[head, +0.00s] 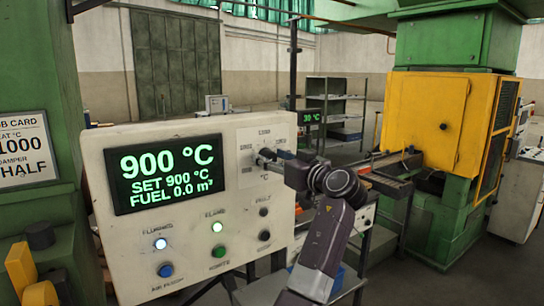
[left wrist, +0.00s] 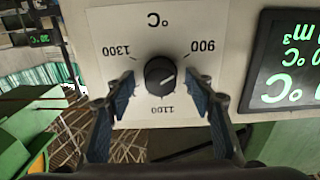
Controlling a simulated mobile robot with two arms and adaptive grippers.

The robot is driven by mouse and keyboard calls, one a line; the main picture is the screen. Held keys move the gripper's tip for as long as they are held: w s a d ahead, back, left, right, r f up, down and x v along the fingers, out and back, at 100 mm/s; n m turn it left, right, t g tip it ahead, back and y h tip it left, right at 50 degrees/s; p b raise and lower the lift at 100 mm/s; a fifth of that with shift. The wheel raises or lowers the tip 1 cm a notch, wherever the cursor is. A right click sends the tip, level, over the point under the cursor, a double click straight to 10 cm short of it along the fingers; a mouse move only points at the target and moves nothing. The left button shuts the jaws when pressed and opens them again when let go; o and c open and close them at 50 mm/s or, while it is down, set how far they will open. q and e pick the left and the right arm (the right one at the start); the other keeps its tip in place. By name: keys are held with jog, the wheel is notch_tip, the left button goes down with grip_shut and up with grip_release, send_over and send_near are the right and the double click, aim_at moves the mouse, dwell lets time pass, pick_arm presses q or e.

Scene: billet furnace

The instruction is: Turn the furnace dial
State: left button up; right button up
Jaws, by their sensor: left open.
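The furnace dial is a round black knob (left wrist: 160,74) on a white scale plate (left wrist: 112,40), seen upside down in the left wrist view with 900, 1100 and 1300 marks. A pale line on the knob slants up toward the 900 side of the picture. My left gripper (left wrist: 166,92) is open, its blue-padded fingers either side of the knob with gaps between. In the head view my left gripper (head: 268,157) is at the plate (head: 250,137) and hides the knob. The display (head: 166,173) reads 900 °C, SET 900 °C, FUEL 0.0 m³. My right gripper is out of view.
A partly cut-off job card (head: 24,150) at left seems to read 1000 and HALF. Blue (head: 165,270) and green (head: 219,252) buttons and small knobs sit below the display. A yellow-and-green machine (head: 430,120) stands at right, with shelves (head: 335,110) behind.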

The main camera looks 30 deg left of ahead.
pick_arm(q)
jog(key=c, duration=1.1)
jog(key=shift+c, duration=0.2)
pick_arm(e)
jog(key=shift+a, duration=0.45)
pick_arm(q)
jog(key=shift+m, duration=0.3)
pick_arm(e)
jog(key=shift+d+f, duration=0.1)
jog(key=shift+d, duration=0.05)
pick_arm(q)
jog(key=shift+m, duration=0.5)
jog(key=m, duration=0.3)
jog(key=shift+b, duration=0.3)
jog(key=m, duration=0.4)
jog(key=shift+w+r+m+p, duration=0.1)
jog(key=shift+m+p, duration=0.2)
jog(key=shift+p, duration=0.05)
jog(key=shift+m+p, duration=0.35)
jog(key=shift+m, duration=0.85)
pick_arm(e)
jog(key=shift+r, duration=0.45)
